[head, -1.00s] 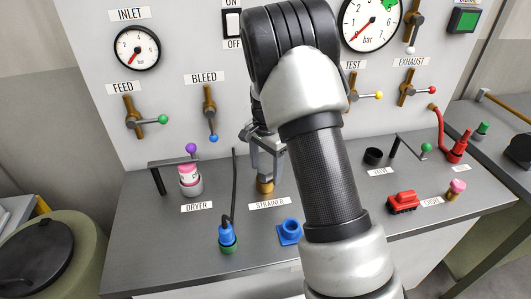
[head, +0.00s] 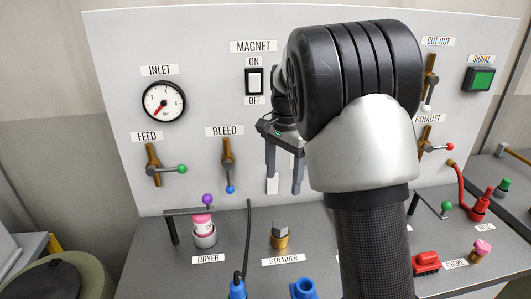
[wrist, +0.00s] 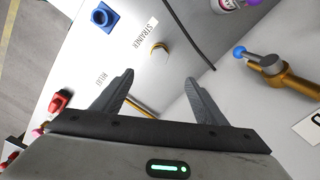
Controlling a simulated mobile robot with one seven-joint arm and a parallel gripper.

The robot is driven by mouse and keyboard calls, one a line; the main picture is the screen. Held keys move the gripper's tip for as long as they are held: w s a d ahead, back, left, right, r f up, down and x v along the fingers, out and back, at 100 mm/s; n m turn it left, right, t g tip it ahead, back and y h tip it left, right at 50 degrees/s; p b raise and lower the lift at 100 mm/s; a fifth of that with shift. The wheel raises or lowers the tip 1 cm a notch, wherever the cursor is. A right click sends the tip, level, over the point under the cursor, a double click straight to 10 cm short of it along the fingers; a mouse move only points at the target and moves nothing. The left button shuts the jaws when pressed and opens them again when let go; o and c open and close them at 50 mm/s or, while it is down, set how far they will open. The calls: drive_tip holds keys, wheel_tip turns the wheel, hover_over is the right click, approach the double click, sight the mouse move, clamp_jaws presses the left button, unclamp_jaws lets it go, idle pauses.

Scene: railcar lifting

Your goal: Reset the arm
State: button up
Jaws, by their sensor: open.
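My gripper (head: 284,180) is open with nothing between its fingers. In the head view it hangs in front of the grey panel, below the magnet switch (head: 255,81) and to the right of the bleed valve (head: 228,165). My raised arm covers the panel's middle right. The wrist view shows both fingers (wrist: 160,82) apart, with bare panel and bench beyond them. The brass strainer (head: 279,237) stands on the bench below the gripper, clear of it. It also shows in the wrist view (wrist: 160,47).
On the bench stand the dryer (head: 204,233) with a pink-and-white cartridge, an upright black hose (head: 248,230), blue fittings (head: 304,289) and a red block (head: 426,263). The feed valve (head: 153,166) and exhaust valve (head: 425,143) stick out from the panel.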

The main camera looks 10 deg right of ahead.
drive_tip(key=s+r+n+t, duration=0.1)
drive_tip(key=s+r+n, duration=0.2)
drive_tip(key=s+r, duration=0.5)
drive_tip(key=s+r+n+t+p, duration=0.2)
drive_tip(key=s+n, duration=0.6)
drive_tip(key=s, duration=1.1)
drive_tip(key=shift+s+a+r+t, duration=0.2)
drive_tip(key=shift+s+t, duration=0.1)
drive_tip(key=shift+t, duration=0.9)
drive_tip(key=shift+s+f, duration=0.1)
drive_tip(key=shift+s, duration=0.1)
drive_tip(key=shift+c, duration=1)
drive_tip(key=g, duration=0.6)
hover_over(280, 223)
wheel_tip(280, 223, down, 11)
drive_tip(key=shift+m, duration=0.4)
wheel_tip(280, 223, down, 17)
drive_tip(key=shift+s+p, duration=0.1)
drive_tip(key=shift+p, duration=0.4)
drive_tip(key=shift+c, duration=0.5)
